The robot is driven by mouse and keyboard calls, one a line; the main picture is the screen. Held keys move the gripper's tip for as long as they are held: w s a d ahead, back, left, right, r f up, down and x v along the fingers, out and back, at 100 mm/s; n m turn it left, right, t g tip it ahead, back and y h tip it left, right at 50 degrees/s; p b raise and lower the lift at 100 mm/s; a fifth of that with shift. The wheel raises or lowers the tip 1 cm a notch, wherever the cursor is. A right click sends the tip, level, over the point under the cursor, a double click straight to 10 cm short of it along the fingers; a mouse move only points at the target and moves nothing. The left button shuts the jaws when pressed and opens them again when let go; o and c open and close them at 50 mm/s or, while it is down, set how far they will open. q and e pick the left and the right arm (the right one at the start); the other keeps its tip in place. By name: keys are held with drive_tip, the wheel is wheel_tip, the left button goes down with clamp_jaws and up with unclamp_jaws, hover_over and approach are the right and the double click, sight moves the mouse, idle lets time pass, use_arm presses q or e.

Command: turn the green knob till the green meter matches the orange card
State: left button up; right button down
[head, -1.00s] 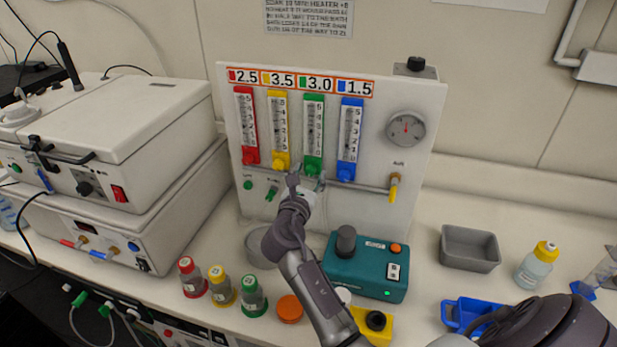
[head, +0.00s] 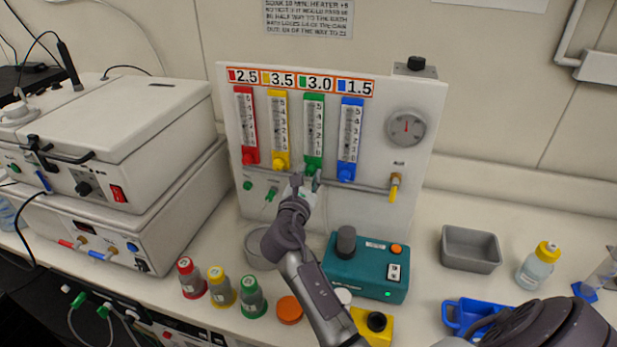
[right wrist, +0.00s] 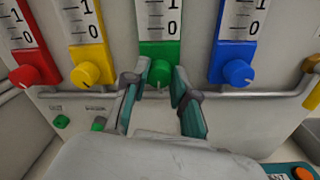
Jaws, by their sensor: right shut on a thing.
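The green meter (head: 314,125) is third of the upright meters on a white panel, with a green knob (right wrist: 160,74) at its foot. The orange-framed card (head: 315,83) above it reads 3.0. The meter's float level is too small to read in the head view, and the right wrist view shows only the scale's bottom, 0 and 1. My right gripper (head: 307,182) is shut on the green knob, with one finger on each side of it; the fingers also show in the right wrist view (right wrist: 160,88). My left gripper is not in view.
The red knob (right wrist: 25,76), yellow knob (right wrist: 86,74) and blue knob (right wrist: 237,72) sit beside the green one. A metal rail (head: 365,187) runs just below. A teal device (head: 366,268), capped bottles and an orange lid (head: 289,310) stand on the bench below.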

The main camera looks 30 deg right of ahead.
drive_tip(key=m+b, duration=0.2)
drive_tip(key=m, duration=0.1)
drive_tip(key=shift+f+m, duration=0.2)
drive_tip(key=shift+m, duration=0.1)
drive_tip(key=shift+m+b, duration=0.85)
drive_tip(key=shift+m, duration=0.25)
drive_tip(key=shift+r, duration=0.1)
drive_tip(key=c, duration=0.9)
unclamp_jaws()
drive_tip(key=shift+s+a, duration=0.1)
drive_tip(key=v, duration=0.7)
drive_tip(key=shift+a, duration=0.15)
